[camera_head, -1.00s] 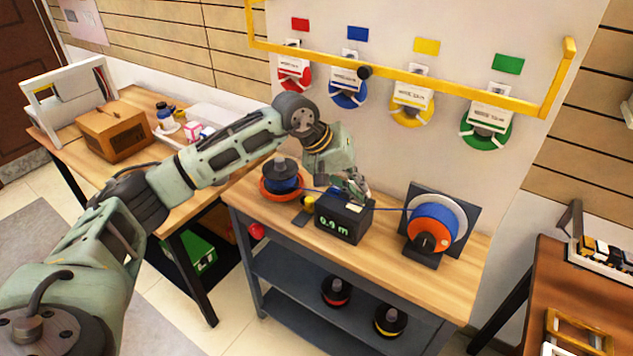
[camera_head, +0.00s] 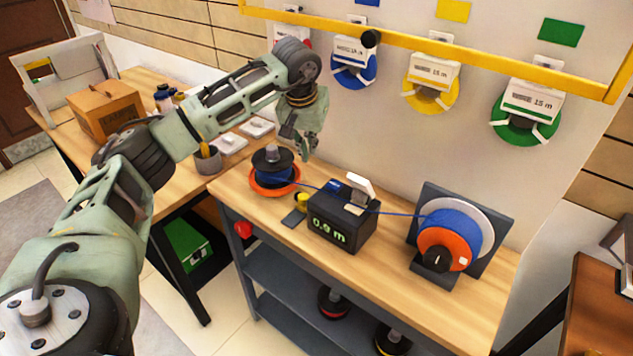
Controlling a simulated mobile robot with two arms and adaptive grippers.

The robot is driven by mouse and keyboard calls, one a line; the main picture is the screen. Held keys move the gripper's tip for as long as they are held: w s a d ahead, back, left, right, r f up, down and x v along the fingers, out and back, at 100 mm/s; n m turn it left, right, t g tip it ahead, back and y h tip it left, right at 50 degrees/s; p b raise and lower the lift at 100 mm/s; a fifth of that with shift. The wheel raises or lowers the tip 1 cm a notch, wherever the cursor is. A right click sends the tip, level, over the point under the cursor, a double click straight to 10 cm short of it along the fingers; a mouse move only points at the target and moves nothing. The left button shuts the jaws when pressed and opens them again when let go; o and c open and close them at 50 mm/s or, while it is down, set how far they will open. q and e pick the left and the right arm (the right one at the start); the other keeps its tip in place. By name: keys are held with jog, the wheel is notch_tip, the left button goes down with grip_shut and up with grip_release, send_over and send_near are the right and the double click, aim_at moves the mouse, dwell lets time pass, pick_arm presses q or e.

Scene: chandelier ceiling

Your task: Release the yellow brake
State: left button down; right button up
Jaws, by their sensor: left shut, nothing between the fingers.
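A small yellow knob (camera_head: 303,200), which looks like the brake, sits on the bench at the left side of the black counter box (camera_head: 340,222). The box display reads 0.9 m. A blue cable runs from the spool on the orange base (camera_head: 275,175) across the box to the blue reel (camera_head: 450,235) at the right. A white flap (camera_head: 360,186) stands tilted up on the box top. My left gripper (camera_head: 307,150) is shut and empty, pointing down above the bench behind the spool, apart from the knob. My right gripper does not show.
A yellow rail (camera_head: 480,57) crosses in front of the labelled spools on the wall. A dark flat piece (camera_head: 293,216) lies beside the yellow knob. A grey cup (camera_head: 208,160) and a brown box (camera_head: 105,110) stand on the left table. The bench front is clear.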

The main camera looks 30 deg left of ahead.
aim_at(302, 199)
pick_arm(q)
jog(key=p+x, duration=0.2)
jog(key=x, duration=0.9)
jog(key=shift+w+r, duration=0.1)
jog(key=shift+w, duration=0.05)
jog(key=shift+s+d+p, duration=0.15)
jog(key=shift+s+p, duration=0.15)
jog(key=shift+p, duration=0.05)
jog(key=shift+s+d+p, duration=0.25)
jog(key=shift+s+p, duration=0.1)
jog(key=shift+s, duration=0.45)
jog(key=shift+s+d+p, duration=0.25)
jog(key=shift+s+p, duration=0.1)
jog(key=shift+s, duration=0.45)
